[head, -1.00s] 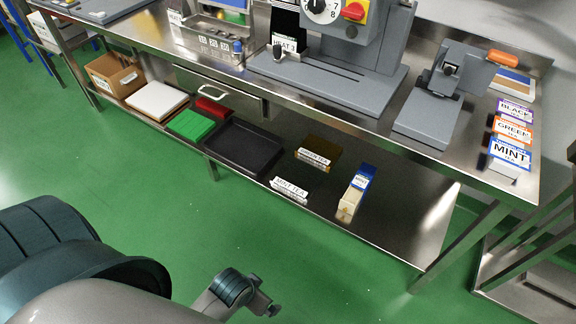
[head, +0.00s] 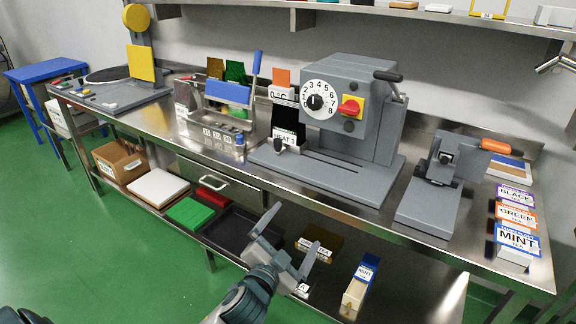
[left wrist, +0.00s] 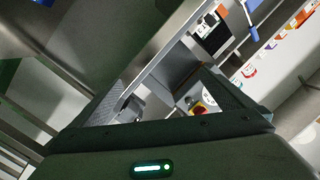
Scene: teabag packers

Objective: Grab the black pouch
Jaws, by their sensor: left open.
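The black pouch (head: 286,118) stands upright behind a white "HEAT 3" label on the steel bench, left of the grey dial machine. In the left wrist view, a black panel with a white label (left wrist: 215,38) looks like the same pouch, partly cut off by the bench structures. My left gripper (head: 288,240) is open and empty in front of the bench's front edge, below and apart from the pouch. Its dark fingers show large in the left wrist view (left wrist: 163,95). My right gripper is not in view.
The grey dial machine (head: 345,125) stands right of the pouch, a rack with a blue lever (head: 228,92) left of it. A drawer handle (head: 205,177) juts from the bench front. The lower shelf holds a black tray (head: 222,232) and boxes. Green floor in front is clear.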

